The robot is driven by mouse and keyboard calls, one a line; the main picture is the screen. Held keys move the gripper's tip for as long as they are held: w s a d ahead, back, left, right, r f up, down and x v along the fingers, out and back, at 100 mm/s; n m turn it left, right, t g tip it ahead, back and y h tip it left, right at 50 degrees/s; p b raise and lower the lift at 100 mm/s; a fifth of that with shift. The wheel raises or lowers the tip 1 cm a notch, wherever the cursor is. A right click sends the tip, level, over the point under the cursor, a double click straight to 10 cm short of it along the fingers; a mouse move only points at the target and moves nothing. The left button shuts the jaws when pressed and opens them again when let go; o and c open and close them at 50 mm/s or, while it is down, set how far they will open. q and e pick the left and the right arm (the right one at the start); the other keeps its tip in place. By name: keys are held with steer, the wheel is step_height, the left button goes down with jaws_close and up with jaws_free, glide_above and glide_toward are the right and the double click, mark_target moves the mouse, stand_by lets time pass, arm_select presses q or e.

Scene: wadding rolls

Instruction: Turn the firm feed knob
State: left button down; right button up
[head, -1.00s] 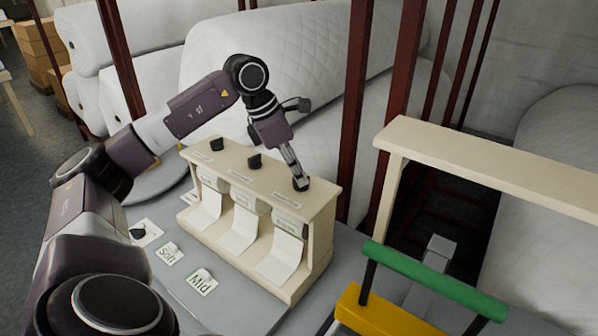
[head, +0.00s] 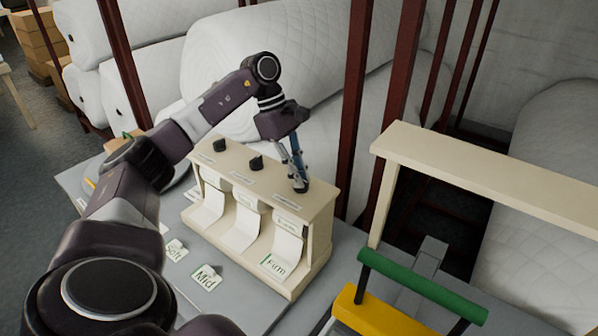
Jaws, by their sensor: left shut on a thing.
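A cream dispenser box (head: 317,235) stands on the grey table with three slots, each with a white strip hanging out. Black knobs sit on its top: a left one (head: 219,145), a middle one (head: 256,163) and the firm feed knob (head: 302,187) at the right end. My left gripper (head: 299,182) points down and is shut on the right knob, which its fingers mostly cover. My right gripper is not in view.
Cards marked "Soft" (head: 175,251) and "Mid" (head: 206,277) are on the grey table (head: 237,301) in front of the box. A green bar (head: 420,284) over a yellow part (head: 385,314) and a cream frame (head: 480,170) stand at the right. Large white quilted rolls (head: 290,60) lie behind.

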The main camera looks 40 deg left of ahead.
arm_select(q)
steer(key=shift+w+a+r+m, duration=0.1)
steer(key=shift+r+m, duration=0.05)
steer(key=shift+m, duration=0.35)
steer(key=c, duration=2)
jaws_free()
steer(key=v, duration=1.1)
steer(key=shift+a+r, duration=0.15)
steer(key=shift+r, duration=0.25)
